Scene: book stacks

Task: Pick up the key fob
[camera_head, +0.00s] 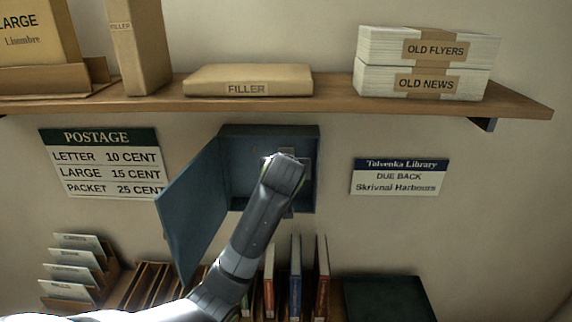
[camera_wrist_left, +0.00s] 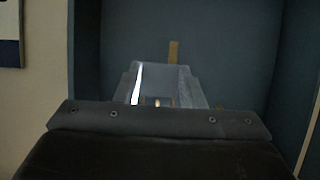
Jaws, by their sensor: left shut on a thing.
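My left gripper (camera_head: 286,160) reaches into an open blue wall cabinet (camera_head: 269,131). Its arm comes up from the lower left and covers much of the cabinet's inside. In the left wrist view the gripper (camera_wrist_left: 162,82) is in front of the cabinet's dark back wall (camera_wrist_left: 230,45). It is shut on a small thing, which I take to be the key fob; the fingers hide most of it. A narrow tan strip (camera_wrist_left: 173,51) shows just beyond the fingertips, and I cannot tell whether it belongs to the fob. My right gripper is not in view.
The cabinet door (camera_head: 190,205) hangs open to the left, close to my arm. A wooden shelf (camera_head: 335,90) with boxes and paper stacks runs above. Below stand upright books (camera_head: 295,275), a card rack (camera_head: 75,265) and a dark green box (camera_head: 388,298).

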